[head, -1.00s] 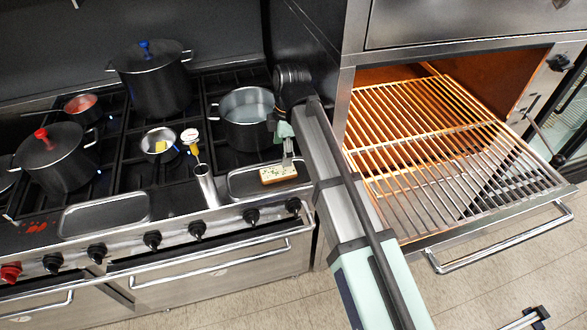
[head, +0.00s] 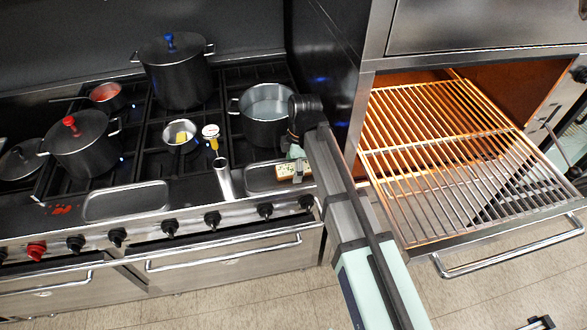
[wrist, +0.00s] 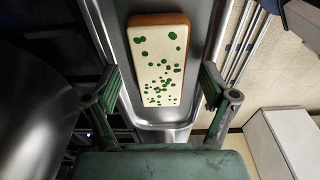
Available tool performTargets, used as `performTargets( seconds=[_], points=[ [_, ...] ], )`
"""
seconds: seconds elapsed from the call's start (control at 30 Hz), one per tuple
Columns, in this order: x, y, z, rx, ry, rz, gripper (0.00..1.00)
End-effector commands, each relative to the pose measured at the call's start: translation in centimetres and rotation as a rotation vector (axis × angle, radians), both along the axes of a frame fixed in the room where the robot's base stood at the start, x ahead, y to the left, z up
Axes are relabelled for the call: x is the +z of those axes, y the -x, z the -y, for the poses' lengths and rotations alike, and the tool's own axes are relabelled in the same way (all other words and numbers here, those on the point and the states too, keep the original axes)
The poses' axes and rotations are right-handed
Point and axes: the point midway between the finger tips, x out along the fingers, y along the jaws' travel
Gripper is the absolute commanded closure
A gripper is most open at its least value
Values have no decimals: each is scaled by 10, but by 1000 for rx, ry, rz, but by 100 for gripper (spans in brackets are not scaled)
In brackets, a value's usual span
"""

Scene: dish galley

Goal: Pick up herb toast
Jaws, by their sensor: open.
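The herb toast (wrist: 160,68) is a pale slab with a brown crust and green flecks. It lies in a shallow metal tray (wrist: 160,137) at the stove's front edge. In the head view the toast (head: 290,171) is partly covered by my gripper (head: 296,160). In the wrist view my gripper (wrist: 162,95) is open, with one finger on each side of the toast and a gap to both of its edges. I cannot tell exactly how high the fingertips are above it.
A pot of liquid (head: 264,112) stands just behind the gripper. A steel cylinder (head: 223,178) stands left of the tray. A second, empty-looking tray (head: 126,203) is further left. The open oven with its pulled-out rack (head: 450,160) is at the right.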

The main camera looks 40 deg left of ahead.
Motion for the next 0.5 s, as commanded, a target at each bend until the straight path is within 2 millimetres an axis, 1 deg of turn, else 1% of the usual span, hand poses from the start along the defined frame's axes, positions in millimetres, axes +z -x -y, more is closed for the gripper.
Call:
performTargets(
  seconds=[0.1,0.17,0.2,0.27,0.3,0.37,0.4,0.5],
  points=[
    [0,0,0,0,0,0,16],
    [0,0,0,0,0,0,37],
    [0,0,0,0,0,0,51],
    [0,0,0,0,0,0,72],
    [0,0,0,0,0,0,80],
    [0,0,0,0,0,0,80],
    [0,0,0,0,0,0,86],
    [0,0,0,0,1,-1,86]
  ],
)
